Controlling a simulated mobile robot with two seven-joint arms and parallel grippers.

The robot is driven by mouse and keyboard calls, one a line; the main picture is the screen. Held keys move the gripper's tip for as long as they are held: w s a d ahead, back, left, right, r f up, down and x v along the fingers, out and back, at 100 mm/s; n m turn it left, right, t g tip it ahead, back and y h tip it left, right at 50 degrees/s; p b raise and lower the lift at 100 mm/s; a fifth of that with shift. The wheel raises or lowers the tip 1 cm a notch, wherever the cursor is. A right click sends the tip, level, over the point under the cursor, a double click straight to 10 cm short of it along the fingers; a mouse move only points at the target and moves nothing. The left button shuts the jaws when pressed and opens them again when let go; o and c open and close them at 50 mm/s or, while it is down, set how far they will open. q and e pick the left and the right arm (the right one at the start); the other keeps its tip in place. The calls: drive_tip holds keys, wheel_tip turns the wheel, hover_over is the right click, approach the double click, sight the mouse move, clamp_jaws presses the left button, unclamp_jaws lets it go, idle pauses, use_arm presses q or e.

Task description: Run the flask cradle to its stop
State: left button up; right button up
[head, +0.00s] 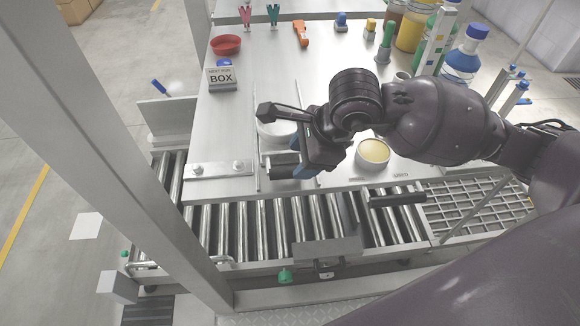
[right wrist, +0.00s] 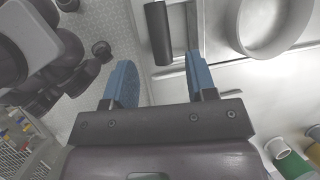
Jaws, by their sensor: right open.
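A round white ring-shaped holder (head: 273,132), which I take for the flask cradle, sits between thin rails on the steel table in the head view. Its pale wall (right wrist: 243,40) shows at the upper right of the right wrist view. A black cylindrical handle (head: 280,160) lies on its near side; it also shows in the right wrist view (right wrist: 158,33). My right gripper (head: 308,160) is open just right of the handle. In the right wrist view its blue fingers (right wrist: 161,78) are apart, with the handle ahead of the gap, not between the pads. My left gripper is out of view.
A dish of yellow material (head: 374,152) stands right of my gripper. A roller conveyor (head: 245,225) runs along the front, with another black cylinder (head: 397,199) at its right.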

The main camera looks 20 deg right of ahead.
sight(291, 170)
drive_tip(key=shift+b+x, duration=0.45)
drive_tip(key=shift+x, duration=2.15)
clamp_jaws()
